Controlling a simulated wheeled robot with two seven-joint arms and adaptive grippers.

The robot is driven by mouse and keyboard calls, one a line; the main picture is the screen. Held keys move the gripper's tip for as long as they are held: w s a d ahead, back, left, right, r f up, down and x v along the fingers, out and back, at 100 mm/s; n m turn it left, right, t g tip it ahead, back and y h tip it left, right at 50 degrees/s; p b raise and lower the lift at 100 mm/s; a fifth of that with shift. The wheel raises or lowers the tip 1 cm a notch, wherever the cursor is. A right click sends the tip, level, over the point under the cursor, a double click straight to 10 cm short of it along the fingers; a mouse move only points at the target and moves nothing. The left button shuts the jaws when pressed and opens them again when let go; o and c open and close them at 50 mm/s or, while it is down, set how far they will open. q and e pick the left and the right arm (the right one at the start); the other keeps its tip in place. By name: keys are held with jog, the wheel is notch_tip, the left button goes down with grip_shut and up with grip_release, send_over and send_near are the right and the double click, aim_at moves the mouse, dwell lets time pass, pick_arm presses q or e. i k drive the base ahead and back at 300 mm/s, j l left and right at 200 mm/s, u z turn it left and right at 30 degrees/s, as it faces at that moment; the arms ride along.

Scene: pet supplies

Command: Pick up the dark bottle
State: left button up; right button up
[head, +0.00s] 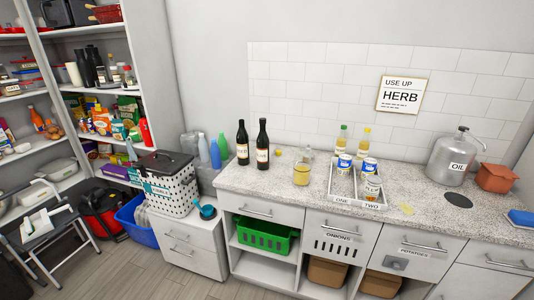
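Two dark bottles with pale labels stand upright side by side on the left end of the speckled counter (285,190). The left dark bottle (242,136) is set slightly apart from the right dark bottle (262,133), which looks a little taller. Dark tall containers (96,62) also stand on the upper shelf at the left; what they are is too small to tell. Neither of my grippers is in the head view.
A jar with yellow contents (301,172) stands right of the bottles. Beyond it is a divided tray (344,199) with cans and bottles. Left of the counter are plastic bottles (215,153) and a lidded basket (172,192). The counter's front edge before the bottles is clear.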

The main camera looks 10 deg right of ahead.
aim_at(242, 138)
jog(key=i+j+z, duration=0.2)
jog(key=j+z, duration=0.15)
jog(key=i+j+z, duration=0.15)
jog(key=j+z, duration=0.6)
jog(key=j, duration=0.15)
jog(key=i+j+z, duration=0.1)
jog(key=j+z, duration=0.25)
jog(key=j, duration=0.15)
